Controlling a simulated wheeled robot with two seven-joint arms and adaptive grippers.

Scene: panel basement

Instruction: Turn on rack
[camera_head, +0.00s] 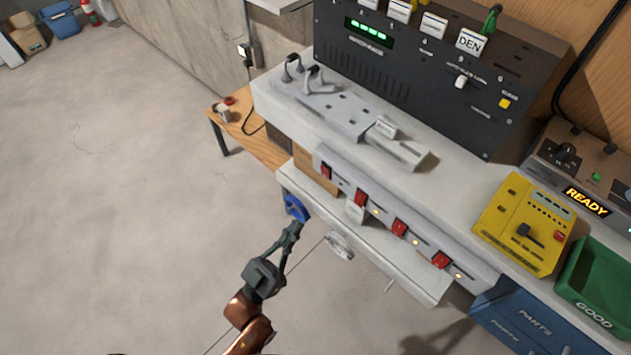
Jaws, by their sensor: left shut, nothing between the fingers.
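A light grey strip (384,214) runs along the front edge of the bench and carries several red rocker switches. They include the far-left switch (326,171), a second switch (361,198), a third switch (400,228) and the right-end switch (440,260). Small amber lights show beside some of them; labels are too small to read. My left gripper (292,229) is shut and empty, left of and below the strip's left end, apart from the switches. A blue round part (296,208) shows at its tip; I cannot tell whether they touch. My right gripper is out of view.
A black panel (400,75) with a green display stands on the white bench (455,170). A yellow box (523,225), a green bin (595,280) and blue parts bins (530,320) are at right. A metal round piece (340,246) sits below the strip.

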